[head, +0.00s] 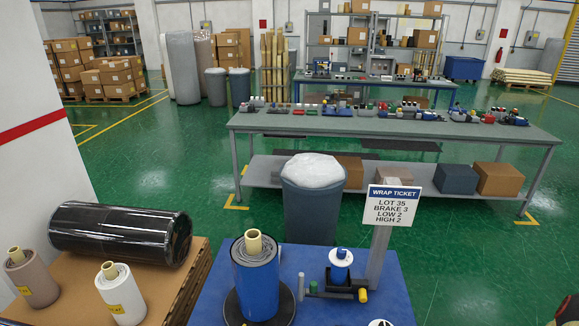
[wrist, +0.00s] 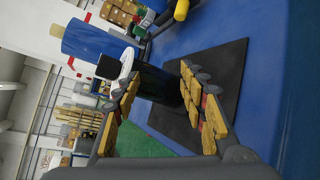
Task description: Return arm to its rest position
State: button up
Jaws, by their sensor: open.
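In the wrist view my gripper (wrist: 160,78) is open, its two yellow-padded fingers spread with nothing held between them. It is not clearly visible in the head view. In the head view a blue wrapped roll (head: 257,290) with a tan core stands upright on a round black turntable (head: 231,309) on the blue table (head: 310,256). The blue roll also shows in the tilted wrist view (wrist: 90,42), beyond the fingers. A black square pad (wrist: 228,75) lies on the blue surface behind the fingers.
A wrap ticket sign (head: 393,205) reads lot 35, brake 3, low 2, high 2. A blue-and-white spool device (head: 340,267) stands beside its post. A black roll (head: 120,232) and smaller rolls lie or stand on the brown pallet (head: 170,285) at left. A grey bin (head: 312,215) stands behind.

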jog(key=s+a+r+n+g+h+b, duration=0.2)
jog(key=s+a+r+n+g, duration=0.35)
jog(key=n, duration=0.65)
jog(key=s+a+r+n+g+h+b, duration=0.15)
jog(key=s+a+r+n+g, duration=0.45)
jog(key=n, duration=0.6)
jog(key=s+a+r+n+t+h+b, duration=0.2)
jog(key=a+r+n+t+h+b, duration=0.1)
jog(key=a+r+n, duration=0.3)
jog(key=s+a+r+n+t+h+b, duration=0.3)
jog(key=a+r+n, duration=0.3)
jog(key=r+n, duration=0.3)
jog(key=shift+a+r, duration=0.15)
jog(key=shift+a, duration=0.2)
jog(key=shift+h, duration=0.25)
